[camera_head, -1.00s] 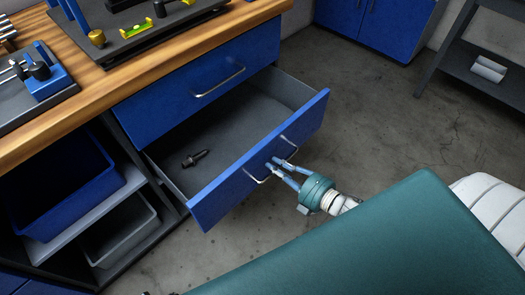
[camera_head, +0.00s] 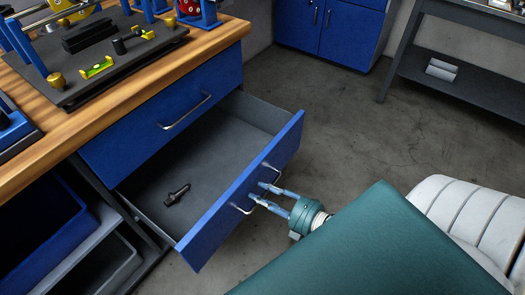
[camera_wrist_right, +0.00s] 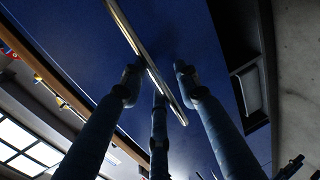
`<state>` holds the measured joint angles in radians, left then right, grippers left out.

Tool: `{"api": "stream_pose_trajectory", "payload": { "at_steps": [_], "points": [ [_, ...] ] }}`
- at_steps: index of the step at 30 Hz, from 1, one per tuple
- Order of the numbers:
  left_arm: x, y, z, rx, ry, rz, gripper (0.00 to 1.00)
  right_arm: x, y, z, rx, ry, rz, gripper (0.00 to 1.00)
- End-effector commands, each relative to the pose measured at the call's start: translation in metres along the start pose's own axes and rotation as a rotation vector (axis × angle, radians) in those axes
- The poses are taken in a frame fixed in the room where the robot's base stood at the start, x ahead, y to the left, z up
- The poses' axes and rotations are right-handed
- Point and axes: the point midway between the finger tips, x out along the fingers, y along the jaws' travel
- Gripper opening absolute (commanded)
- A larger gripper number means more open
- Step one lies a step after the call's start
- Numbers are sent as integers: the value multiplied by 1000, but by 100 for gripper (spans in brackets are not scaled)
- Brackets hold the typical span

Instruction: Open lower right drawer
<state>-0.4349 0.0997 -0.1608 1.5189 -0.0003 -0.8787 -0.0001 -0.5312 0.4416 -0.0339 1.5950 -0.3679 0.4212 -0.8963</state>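The lower right drawer (camera_head: 215,222) has a blue front and a grey inside, and stands well out below a shut blue upper drawer (camera_head: 150,115). A dark tool-like part (camera_head: 177,195) lies on its floor. In the right wrist view, the fingers (camera_wrist_right: 158,88) stand around the handle bar (camera_wrist_right: 140,50) in front of the blue face; the exact contacts are unclear. My left gripper is not in view.
The wooden bench top (camera_head: 150,75) carries a dark plate with fixtures and a yellow-green level (camera_head: 97,67). Blue and grey bins sit in open shelves at lower left. Bare floor (camera_head: 350,125) lies right of the drawer, up to a blue cabinet (camera_head: 340,30) and a dark shelf table (camera_head: 470,85).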

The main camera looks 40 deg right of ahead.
Motion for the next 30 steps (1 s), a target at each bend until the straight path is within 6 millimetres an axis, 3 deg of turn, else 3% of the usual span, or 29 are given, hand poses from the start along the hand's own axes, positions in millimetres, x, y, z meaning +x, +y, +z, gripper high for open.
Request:
{"api": "stream_pose_trajectory", "payload": {
  "at_steps": [8, 21, 30],
  "points": [
    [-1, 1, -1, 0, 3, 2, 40, -9, 0, -1, 1, 1, -1, 31],
    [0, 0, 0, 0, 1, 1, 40, -96, -1, 0, 2, -1, -3, 31],
    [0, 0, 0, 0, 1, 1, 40, -120, 0, 0, 1, 0, 0, 31]
  ]
}}
